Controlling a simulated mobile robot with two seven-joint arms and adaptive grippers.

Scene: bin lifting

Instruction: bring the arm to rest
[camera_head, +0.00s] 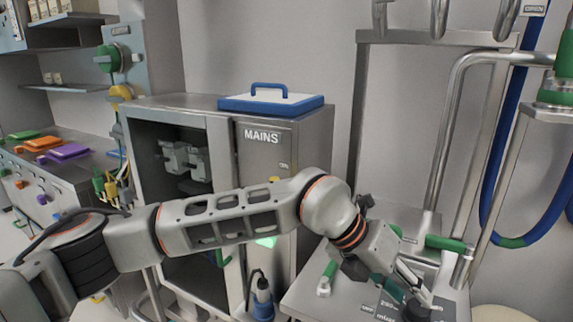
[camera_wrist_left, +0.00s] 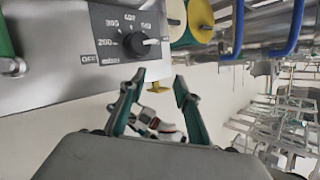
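My left arm reaches across the head view from the left edge to the lower right. My left gripper (camera_head: 412,288) is at its end, over a steel unit with a black knob. In the left wrist view the gripper (camera_wrist_left: 158,78) has its two green-edged fingers spread apart with nothing between them. The black dial knob (camera_wrist_left: 138,43), with a numbered scale, sits on the steel panel just beyond the fingertips. The fingers look apart from the knob; the exact gap is hard to judge. My right gripper shows in neither view.
A steel cabinet (camera_head: 312,150) marked MAINS stands behind my arm, with a blue-rimmed lid (camera_head: 270,104) on top. Metal pipes (camera_head: 445,130) and a blue hose (camera_head: 497,170) rise at the right. A side counter (camera_head: 95,150) with coloured items is at the left.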

